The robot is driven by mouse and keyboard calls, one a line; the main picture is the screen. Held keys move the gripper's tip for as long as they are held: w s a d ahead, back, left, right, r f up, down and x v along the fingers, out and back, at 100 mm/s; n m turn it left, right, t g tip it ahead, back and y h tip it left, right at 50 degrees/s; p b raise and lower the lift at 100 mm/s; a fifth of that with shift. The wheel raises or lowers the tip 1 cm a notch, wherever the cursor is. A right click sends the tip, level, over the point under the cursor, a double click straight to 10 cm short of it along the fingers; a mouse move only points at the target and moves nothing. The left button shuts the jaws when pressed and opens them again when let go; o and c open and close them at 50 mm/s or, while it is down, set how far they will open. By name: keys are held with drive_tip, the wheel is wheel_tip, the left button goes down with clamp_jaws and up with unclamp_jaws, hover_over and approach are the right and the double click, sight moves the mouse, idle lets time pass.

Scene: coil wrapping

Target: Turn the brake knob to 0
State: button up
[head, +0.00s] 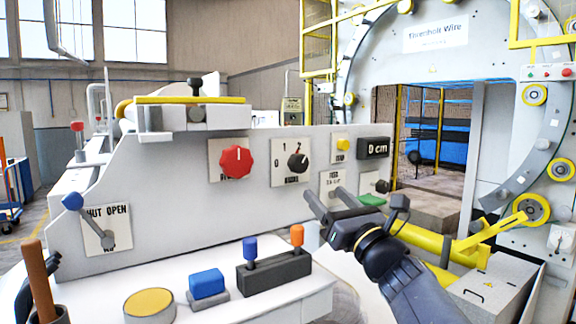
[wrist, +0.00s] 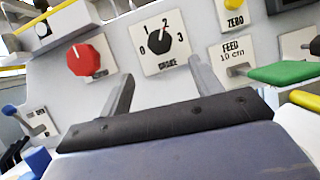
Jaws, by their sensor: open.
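The brake knob (head: 298,162) is a black pointer knob on a white plate on the grey panel. The wrist view shows the knob (wrist: 158,44) with 0, 1, 2 and 3 around it and "BRAKE" below. Its pointer appears to aim up toward 2. My gripper (head: 323,193) is open and empty, below and right of the knob in the head view. In the wrist view my gripper (wrist: 160,72) has its two fingers spread below the knob, one toward each side, apart from it.
A red knob (head: 236,161) sits left of the brake plate. A yellow zero button (head: 343,144), a feed plate (head: 331,184) and a green paddle (head: 372,200) are to the right. A blue-knobbed lever (head: 73,201) and a block with two small levers (head: 274,272) are lower left.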

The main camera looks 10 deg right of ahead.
sight(301, 167)
drive_tip(key=p+x, duration=0.4)
drive_tip(key=x, duration=0.6)
drive_tip(key=shift+w+a+r+p, duration=0.15)
drive_tip(key=shift+w+r+p, duration=0.1)
drive_tip(key=shift+w+p, duration=0.05)
drive_tip(key=shift+c, duration=0.3)
drive_tip(key=c, duration=0.9)
